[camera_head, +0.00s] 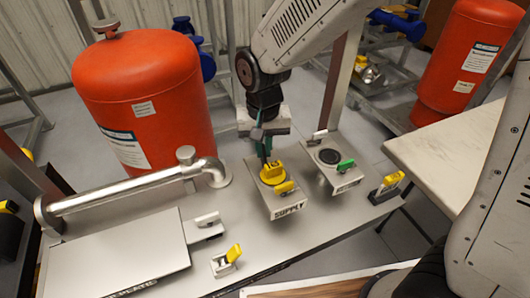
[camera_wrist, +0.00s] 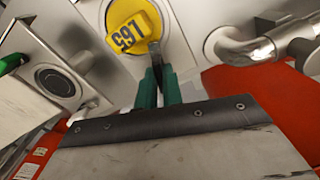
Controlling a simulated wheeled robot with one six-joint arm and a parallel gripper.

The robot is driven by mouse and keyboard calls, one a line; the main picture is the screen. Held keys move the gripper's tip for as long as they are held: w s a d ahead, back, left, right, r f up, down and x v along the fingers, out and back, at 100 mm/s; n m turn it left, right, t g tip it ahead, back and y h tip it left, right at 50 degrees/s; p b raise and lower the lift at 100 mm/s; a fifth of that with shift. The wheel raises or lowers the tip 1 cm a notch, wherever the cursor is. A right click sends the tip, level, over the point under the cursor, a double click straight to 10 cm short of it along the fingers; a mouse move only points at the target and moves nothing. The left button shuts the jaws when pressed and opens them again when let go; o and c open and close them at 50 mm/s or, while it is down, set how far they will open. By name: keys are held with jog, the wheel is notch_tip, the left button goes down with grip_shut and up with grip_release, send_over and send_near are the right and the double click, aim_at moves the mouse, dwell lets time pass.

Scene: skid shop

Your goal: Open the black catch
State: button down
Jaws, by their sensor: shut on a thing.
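A box marked SUPPLY (camera_head: 289,205) stands on the grey bench, with a round yellow cap (camera_head: 272,174) on top and a yellow-handled catch (camera_head: 285,188) at its front. The cap also shows in the wrist view (camera_wrist: 133,27). My gripper (camera_head: 266,155) reaches down at the far edge of the cap. In the wrist view its green fingers (camera_wrist: 157,75) are closed together on a small dark piece, the black catch (camera_wrist: 154,50). The catch is mostly hidden by the fingers, and its lever angle cannot be told.
A second box (camera_head: 330,160) with a black round port, a green catch and a white catch stands to the right. A yellow-handled catch on a black base (camera_head: 387,188) is further right. A metal pipe (camera_head: 130,188) and a red tank (camera_head: 140,95) stand left.

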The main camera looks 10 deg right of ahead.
jog(key=shift+m, duration=1.8)
jog(key=m, duration=0.3)
jog(key=shift+m, duration=1.9)
jog(key=shift+m, duration=1.7)
